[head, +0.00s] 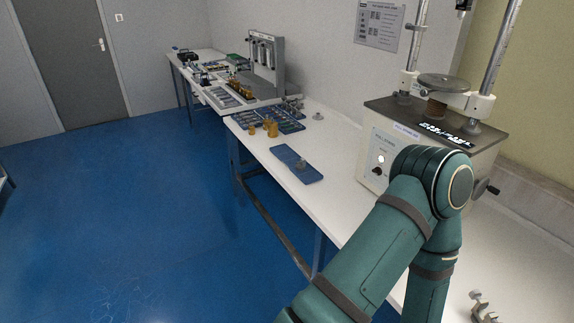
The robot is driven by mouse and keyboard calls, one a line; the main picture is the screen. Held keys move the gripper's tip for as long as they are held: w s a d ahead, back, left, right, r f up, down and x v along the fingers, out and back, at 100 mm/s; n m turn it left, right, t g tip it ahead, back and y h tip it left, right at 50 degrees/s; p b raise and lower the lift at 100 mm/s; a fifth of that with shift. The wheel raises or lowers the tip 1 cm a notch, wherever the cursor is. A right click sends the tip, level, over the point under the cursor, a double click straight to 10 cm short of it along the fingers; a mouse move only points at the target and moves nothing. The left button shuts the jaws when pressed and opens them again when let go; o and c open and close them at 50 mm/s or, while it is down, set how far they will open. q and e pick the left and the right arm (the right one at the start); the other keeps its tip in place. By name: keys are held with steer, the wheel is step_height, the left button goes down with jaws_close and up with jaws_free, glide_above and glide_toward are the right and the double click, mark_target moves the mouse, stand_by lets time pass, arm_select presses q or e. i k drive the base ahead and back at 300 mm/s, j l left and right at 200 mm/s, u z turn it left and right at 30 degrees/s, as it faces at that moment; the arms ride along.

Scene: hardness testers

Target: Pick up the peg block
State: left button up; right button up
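I cannot tell for sure which thing is the peg block. A small grey metal piece (482,306) with upright parts sits on the white table at the bottom right, partly cut off by the frame edge. Another small grey piece (301,165) stands on a blue mat (286,153) in the middle of the table. Small amber cylinders (272,130) stand farther back. One of my green arms rises from the bottom and bends down over the table at right. Neither of my grippers shows.
A large tester (385,145) with two metal columns stands on the white table (325,200) behind my arm. Trays of small parts (275,117) and a grey rack (268,58) are farther back. Blue floor (140,220) is open at left, and a grey door (70,55) is beyond.

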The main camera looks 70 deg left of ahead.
mark_target(300, 165)
steer(key=u, duration=2.15)
steer(key=z, duration=0.3)
steer(key=i+j+z, duration=0.45)
steer(key=j+z, duration=0.25)
steer(key=i+j+z, duration=0.1)
steer(key=j, duration=0.4)
steer(key=i+j+z, duration=0.1)
steer(key=j, duration=0.4)
steer(key=i+j+z, duration=0.1)
steer(key=j, duration=0.4)
steer(key=i+j+z, duration=0.1)
steer(key=i+j, duration=0.15)
steer(key=j, duration=0.25)
steer(key=i+j, duration=0.1)
steer(key=j, duration=0.4)
steer(key=i+j, duration=0.1)
steer(key=j, duration=0.4)
steer(key=i+j, duration=0.1)
steer(key=j, duration=0.4)
steer(key=i+j, duration=0.1)
steer(key=j, duration=0.4)
